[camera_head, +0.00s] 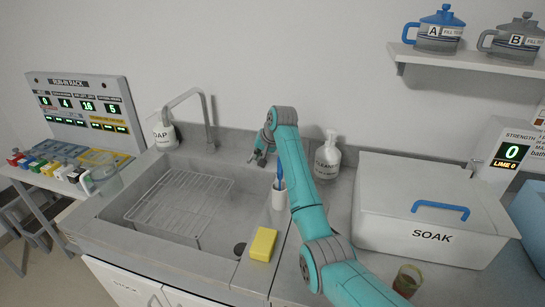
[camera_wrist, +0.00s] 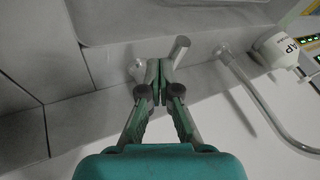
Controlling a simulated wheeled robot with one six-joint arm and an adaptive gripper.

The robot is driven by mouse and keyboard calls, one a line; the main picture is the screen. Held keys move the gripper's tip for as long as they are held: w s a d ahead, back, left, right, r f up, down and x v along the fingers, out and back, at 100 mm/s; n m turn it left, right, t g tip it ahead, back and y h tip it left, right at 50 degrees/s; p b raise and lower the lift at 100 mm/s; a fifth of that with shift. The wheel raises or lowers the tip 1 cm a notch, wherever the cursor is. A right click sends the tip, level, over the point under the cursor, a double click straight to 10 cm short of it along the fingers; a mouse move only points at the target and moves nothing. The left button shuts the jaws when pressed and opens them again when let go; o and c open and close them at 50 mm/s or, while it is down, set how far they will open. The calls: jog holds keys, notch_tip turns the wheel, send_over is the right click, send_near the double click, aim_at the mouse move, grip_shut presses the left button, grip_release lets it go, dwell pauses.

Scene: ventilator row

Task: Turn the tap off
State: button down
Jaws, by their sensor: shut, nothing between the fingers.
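The tap's grey curved spout (camera_head: 208,120) rises behind the sink at the left in the head view. It also shows at the right in the wrist view (camera_wrist: 250,90). My gripper (camera_head: 257,160) is shut and empty, to the right of the spout near the sink's back edge. In the wrist view my gripper's fingertips (camera_wrist: 159,66) are together beside a short grey lever-like cylinder (camera_wrist: 180,48). A pale round knob-like part (camera_wrist: 136,70) shows on their other side. The fingers hide what lies between these parts, and I cannot tell whether they touch. I cannot make out running water.
A soap bottle (camera_head: 163,133) stands left of the spout. A wire rack (camera_head: 180,203) lies in the sink. A white cup (camera_head: 279,198) with a blue-handled tool, a yellow sponge (camera_head: 263,244), a cleaner bottle (camera_head: 327,158) and the SOAK box (camera_head: 430,205) stand around my arm.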

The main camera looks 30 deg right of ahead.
jog(key=shift+f, duration=0.1)
dwell(0.3)
jog(key=v, duration=1.2)
